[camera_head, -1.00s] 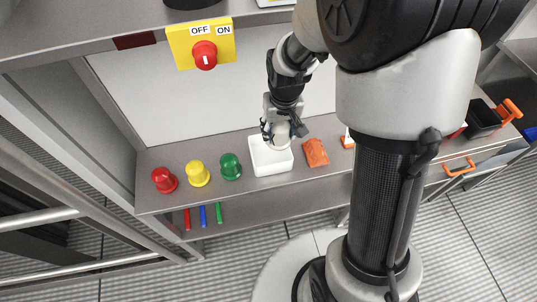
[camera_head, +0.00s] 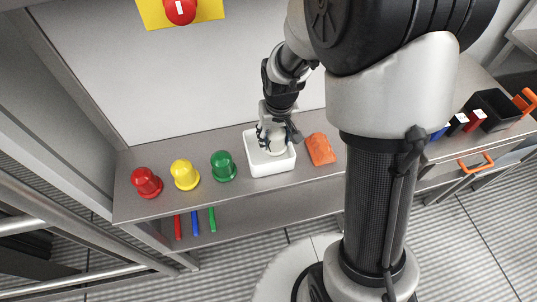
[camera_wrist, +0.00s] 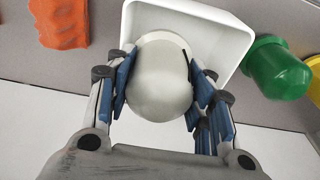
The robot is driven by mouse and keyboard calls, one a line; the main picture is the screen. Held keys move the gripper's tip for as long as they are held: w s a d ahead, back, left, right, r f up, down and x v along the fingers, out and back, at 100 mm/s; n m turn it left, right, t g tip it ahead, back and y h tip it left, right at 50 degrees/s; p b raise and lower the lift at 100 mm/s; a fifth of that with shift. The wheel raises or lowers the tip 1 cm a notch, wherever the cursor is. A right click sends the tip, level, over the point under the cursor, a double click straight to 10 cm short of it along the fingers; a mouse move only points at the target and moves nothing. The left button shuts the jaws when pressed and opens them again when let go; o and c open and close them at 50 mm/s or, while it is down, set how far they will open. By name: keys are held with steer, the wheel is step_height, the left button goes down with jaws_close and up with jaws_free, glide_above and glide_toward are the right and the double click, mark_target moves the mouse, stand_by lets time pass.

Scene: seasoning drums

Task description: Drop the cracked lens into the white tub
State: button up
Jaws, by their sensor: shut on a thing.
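A pale grey-white dome lens (camera_wrist: 160,82) is held between the blue-padded fingers of my gripper (camera_wrist: 160,92) in the wrist view. A dark line shows near its right side. The white tub (camera_wrist: 222,22) lies behind the lens there. In the head view my gripper (camera_head: 274,136) is over the white tub (camera_head: 272,169), with the lens (camera_head: 278,147) within its outline. I cannot tell whether the lens touches the tub's floor.
Red (camera_head: 146,183), yellow (camera_head: 185,175) and green (camera_head: 223,167) domes stand left of the tub. An orange block (camera_head: 320,149) lies close to its right. A black bin (camera_head: 494,108) stands far right. Red, blue and green sticks (camera_head: 195,222) lie on the lower shelf.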

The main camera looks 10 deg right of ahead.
steer(key=shift+f, duration=0.2)
steer(key=o, duration=1.2)
steer(key=shift+c, duration=0.2)
steer(key=r, duration=0.3)
steer(key=s+r, duration=0.1)
steer(key=r, duration=0.6)
steer(key=shift+s+r, duration=0.25)
steer(key=shift+r, duration=0.15)
steer(key=shift+s+r, duration=0.15)
steer(key=shift+r, duration=0.4)
